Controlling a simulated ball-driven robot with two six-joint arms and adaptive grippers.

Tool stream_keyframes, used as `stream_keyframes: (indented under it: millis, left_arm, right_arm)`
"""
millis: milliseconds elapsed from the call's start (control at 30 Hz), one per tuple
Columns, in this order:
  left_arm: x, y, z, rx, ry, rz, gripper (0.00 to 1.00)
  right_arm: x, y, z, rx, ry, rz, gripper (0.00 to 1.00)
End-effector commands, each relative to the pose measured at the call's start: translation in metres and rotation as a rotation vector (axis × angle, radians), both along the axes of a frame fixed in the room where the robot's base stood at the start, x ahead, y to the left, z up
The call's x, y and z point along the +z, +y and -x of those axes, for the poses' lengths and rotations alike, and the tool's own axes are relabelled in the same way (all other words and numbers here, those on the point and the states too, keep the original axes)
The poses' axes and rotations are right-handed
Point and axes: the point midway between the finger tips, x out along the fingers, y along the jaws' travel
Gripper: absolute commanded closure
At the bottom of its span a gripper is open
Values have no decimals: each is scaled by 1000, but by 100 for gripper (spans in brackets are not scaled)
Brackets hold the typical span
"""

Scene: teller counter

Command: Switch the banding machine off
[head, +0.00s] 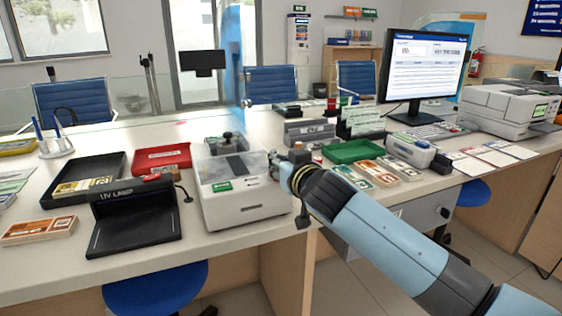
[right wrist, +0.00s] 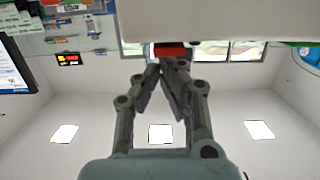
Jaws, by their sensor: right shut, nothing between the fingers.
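The banding machine, as I take it, is the white box (head: 243,207) with a green label and a clear top at the middle of the counter. My right gripper (head: 276,163) is at its right side, fingers pointing towards it. In the right wrist view, the fingers (right wrist: 164,66) are shut and empty. Their tips are just below a small red part (right wrist: 171,49), perhaps the switch, at the edge of a white body (right wrist: 220,20). I cannot tell whether they touch it, nor which way it is set. My left gripper is not in view.
A black UV lamp (head: 135,228) stands left of the machine, with a red tray (head: 162,158) behind it. A green tray (head: 350,151), banknote bundles (head: 376,173) and a small grey-white device (head: 410,150) lie to the right. A glass screen runs behind.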

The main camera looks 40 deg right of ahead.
Motion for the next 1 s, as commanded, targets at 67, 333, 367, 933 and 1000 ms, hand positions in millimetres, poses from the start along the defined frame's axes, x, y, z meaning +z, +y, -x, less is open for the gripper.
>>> stream_keyframes:
  millis: [67,333,367,933,1000]
  left_arm:
    - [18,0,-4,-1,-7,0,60]
    - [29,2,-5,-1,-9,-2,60]
    - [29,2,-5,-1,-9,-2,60]
    - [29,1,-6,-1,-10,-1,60]
    - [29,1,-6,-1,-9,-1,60]
  right_arm:
    - [21,-1,-6,2,-4,-1,100]
    - [46,8,30,6,0,-1,100]
    - [48,10,36,6,0,-1,100]
    - [66,20,79,4,-1,0,100]
    - [66,20,79,4,-1,0,100]
